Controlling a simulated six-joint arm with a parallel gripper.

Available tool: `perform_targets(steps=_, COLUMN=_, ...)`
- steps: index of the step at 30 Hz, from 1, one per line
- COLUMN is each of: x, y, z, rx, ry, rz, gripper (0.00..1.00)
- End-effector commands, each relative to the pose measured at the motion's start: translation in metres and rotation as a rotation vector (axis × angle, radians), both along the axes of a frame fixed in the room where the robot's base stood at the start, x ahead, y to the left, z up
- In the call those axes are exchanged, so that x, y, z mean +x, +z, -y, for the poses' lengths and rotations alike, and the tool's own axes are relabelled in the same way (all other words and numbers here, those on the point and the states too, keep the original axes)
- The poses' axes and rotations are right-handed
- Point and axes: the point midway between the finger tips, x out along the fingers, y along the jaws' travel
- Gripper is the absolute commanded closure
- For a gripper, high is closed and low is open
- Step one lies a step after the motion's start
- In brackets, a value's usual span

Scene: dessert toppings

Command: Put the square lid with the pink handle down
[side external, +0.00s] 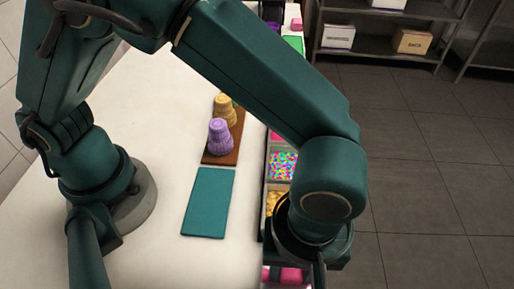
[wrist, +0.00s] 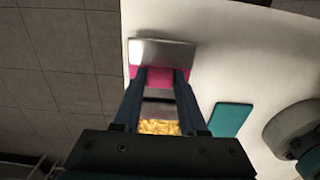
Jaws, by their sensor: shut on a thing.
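The square lid (wrist: 160,53) is a plain silver metal plate in the wrist view, with a bright pink handle (wrist: 160,77). My gripper (wrist: 160,74) is shut on the pink handle, one dark finger on each side. The lid is at the fingertips, over or near the end of the white table; its height is hard to tell. In the side view a pink patch (side external: 290,275) shows at the bottom edge beside my wrist, partly cut off. My arm hides most of the gripper there.
A row of topping bins with multicolored sprinkles (side external: 284,165) and golden pieces (side external: 272,201) runs along the table's right edge. The golden pieces also show in the wrist view (wrist: 160,127). A teal mat (side external: 208,203) and a brown board (side external: 222,157) with purple and yellow stacks lie left.

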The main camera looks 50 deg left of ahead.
Motion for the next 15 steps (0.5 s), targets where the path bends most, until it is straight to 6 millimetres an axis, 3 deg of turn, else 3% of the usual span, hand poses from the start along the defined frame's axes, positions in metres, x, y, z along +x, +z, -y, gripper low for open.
perform_targets(steps=14, x=0.0002, y=-0.0111, z=-0.0003, rx=0.0, ry=0.0, rz=0.0, gripper=1.0)
perform_targets(steps=15, x=0.0003, y=-0.0106, z=-0.0003, rx=0.0, ry=0.0, rz=0.0, gripper=0.43)
